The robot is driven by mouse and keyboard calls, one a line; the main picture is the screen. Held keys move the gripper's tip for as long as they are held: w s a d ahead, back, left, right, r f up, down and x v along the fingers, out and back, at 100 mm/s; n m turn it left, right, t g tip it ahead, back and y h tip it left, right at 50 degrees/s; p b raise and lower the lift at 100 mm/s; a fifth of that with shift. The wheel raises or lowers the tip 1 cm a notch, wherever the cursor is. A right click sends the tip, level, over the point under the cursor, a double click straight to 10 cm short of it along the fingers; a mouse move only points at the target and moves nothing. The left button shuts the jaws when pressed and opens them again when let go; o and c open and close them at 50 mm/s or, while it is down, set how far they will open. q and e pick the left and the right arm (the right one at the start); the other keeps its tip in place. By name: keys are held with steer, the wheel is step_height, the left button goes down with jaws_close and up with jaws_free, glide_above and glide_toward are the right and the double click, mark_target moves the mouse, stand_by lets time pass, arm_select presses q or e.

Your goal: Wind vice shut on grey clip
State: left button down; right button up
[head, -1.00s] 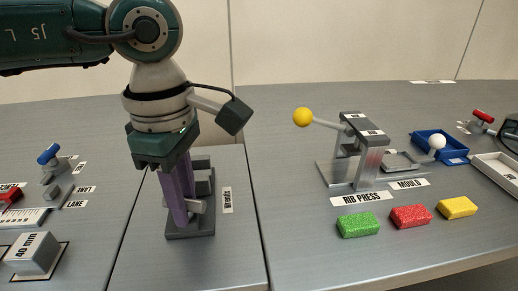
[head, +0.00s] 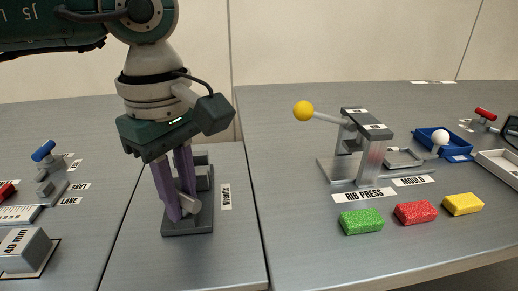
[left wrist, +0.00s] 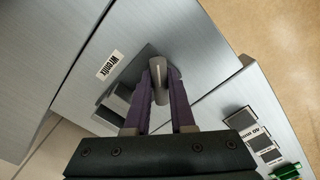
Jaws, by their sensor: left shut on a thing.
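The vice (head: 202,217) is a dark grey block on a flat base, left of centre in the head view. It also shows in the left wrist view (left wrist: 118,104), partly behind my fingers. A light metal handle bar (head: 188,212) sticks out at its front. My left gripper (head: 181,214) points down with its purple fingers on either side of this bar, shut on it. The left wrist view shows the bar (left wrist: 160,84) between the fingertips. I cannot make out the grey clip; the space between the vice jaws is largely hidden. My right gripper is not in view.
A label (head: 226,197) lies right of the vice. Further right stand a press with a yellow-knobbed lever (head: 303,111) and green (head: 361,221), red (head: 415,212) and yellow (head: 462,204) blocks. A grey box (head: 22,250) and blue-handled device (head: 43,152) are at left.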

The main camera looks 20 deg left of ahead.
arm_select(q)
steer(key=shift+f+m+b, duration=0.15)
steer(key=shift+m+b, duration=0.35)
steer(key=shift+m, duration=0.7)
steer(key=shift+m+b, duration=0.7)
steer(key=shift+m, duration=0.5)
